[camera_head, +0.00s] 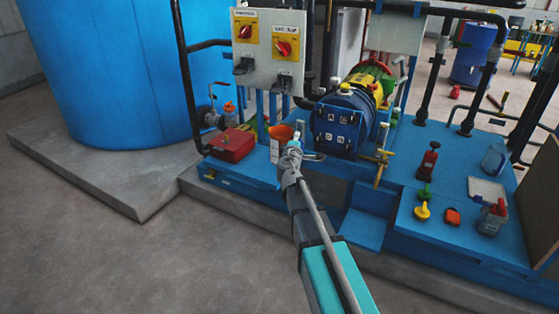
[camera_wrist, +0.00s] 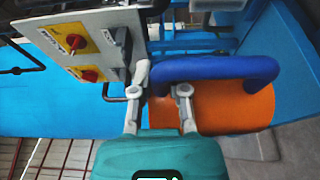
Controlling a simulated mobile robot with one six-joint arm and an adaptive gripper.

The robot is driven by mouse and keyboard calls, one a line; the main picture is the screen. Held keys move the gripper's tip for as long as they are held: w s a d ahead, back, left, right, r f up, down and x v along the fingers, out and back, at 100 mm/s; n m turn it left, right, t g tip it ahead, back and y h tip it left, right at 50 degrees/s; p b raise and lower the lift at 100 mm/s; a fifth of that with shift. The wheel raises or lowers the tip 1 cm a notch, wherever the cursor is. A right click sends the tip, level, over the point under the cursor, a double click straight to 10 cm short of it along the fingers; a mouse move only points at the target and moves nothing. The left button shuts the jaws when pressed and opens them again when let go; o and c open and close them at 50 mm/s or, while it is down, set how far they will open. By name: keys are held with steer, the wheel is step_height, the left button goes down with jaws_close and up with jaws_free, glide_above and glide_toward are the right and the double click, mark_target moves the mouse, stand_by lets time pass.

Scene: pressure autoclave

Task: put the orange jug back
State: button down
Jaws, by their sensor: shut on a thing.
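The orange jug (camera_wrist: 235,108) has a blue handle (camera_wrist: 215,68) and fills the right middle of the wrist view. My gripper (camera_wrist: 162,86) is shut on the jug at the left end of this handle, one finger on each side. In the head view, a small orange part of the jug (camera_head: 281,132) shows just beyond my gripper (camera_head: 291,149), over the blue skid deck in front of the pump. The gripper hides much of the jug there. I cannot tell whether the jug touches the deck.
A red box (camera_head: 231,145) sits left of the gripper. The control panel (camera_head: 267,47) stands behind, and the blue pump (camera_head: 345,122) is close on the right. A red-black bottle (camera_head: 428,160), a yellow funnel-like piece (camera_head: 423,211) and several containers stand on the right deck (camera_head: 448,232).

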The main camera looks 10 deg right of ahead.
steer(key=shift+w+a+r+n+y, duration=0.25)
steer(key=shift+a+y, duration=0.1)
steer(key=shift+a, duration=0.1)
steer(key=shift+w+a+r+n+y, duration=0.15)
steer(key=shift+w+a+n+y, duration=0.1)
steer(key=shift+a+y, duration=0.15)
steer(key=w+d+f+b, duration=0.3)
steer(key=w+f+b, duration=0.5)
steer(key=w, duration=0.4)
steer(key=shift+w+f+b, duration=0.4)
steer(key=shift+f, duration=0.15)
steer(key=shift+w+d+f+b, duration=0.1)
steer(key=shift+w+f+b, duration=0.1)
steer(key=shift+f+b, duration=0.8)
steer(key=shift+w+d+f+b, duration=0.1)
steer(key=shift+w+f+b, duration=0.1)
steer(key=shift+f+b, duration=0.8)
